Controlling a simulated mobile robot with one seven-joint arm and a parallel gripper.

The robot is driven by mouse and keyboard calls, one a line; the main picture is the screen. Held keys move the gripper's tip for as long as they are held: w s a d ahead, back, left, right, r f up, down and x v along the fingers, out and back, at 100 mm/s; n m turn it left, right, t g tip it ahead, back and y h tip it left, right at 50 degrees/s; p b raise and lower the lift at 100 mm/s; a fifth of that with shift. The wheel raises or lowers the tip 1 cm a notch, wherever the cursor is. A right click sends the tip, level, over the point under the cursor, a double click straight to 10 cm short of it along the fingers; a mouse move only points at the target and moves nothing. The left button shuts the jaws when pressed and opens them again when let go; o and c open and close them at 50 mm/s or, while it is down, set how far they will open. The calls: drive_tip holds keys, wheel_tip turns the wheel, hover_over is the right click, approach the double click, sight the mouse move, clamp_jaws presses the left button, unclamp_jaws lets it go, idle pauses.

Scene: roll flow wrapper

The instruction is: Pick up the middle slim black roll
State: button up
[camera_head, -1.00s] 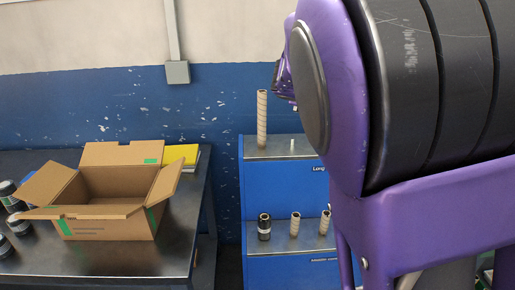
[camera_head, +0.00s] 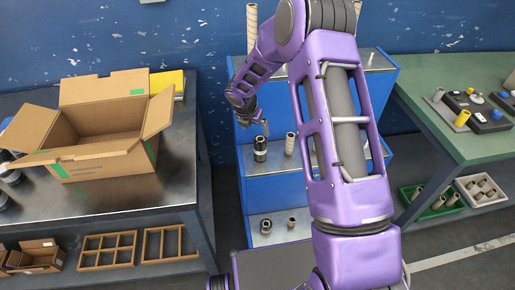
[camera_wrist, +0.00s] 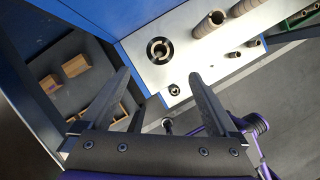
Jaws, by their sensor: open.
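A slim black roll (camera_head: 260,148) with a pale core stands upright at the left of the middle level of the blue stepped shelf. My gripper (camera_head: 255,119) is just above it, pointing down. In the wrist view my gripper (camera_wrist: 159,76) is open and empty. The black roll's open top end (camera_wrist: 160,50) shows beyond the fingertips, close to the gap between them, and I see no contact. A second, smaller-looking black roll (camera_head: 266,226) stands on the lower level; its top also shows in the wrist view (camera_wrist: 174,90).
A beige roll (camera_head: 290,143) stands right of the black one. A tall beige roll (camera_head: 252,28) stands on the top level. An open cardboard box (camera_head: 105,155) sits on the left table. A green table (camera_head: 465,75) with fixtures is at the right.

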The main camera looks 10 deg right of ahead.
sight(261, 145)
drive_tip(key=b+x, duration=0.1)
drive_tip(key=x, duration=1.4)
drive_tip(key=shift+w+f, duration=0.1)
clamp_jaws()
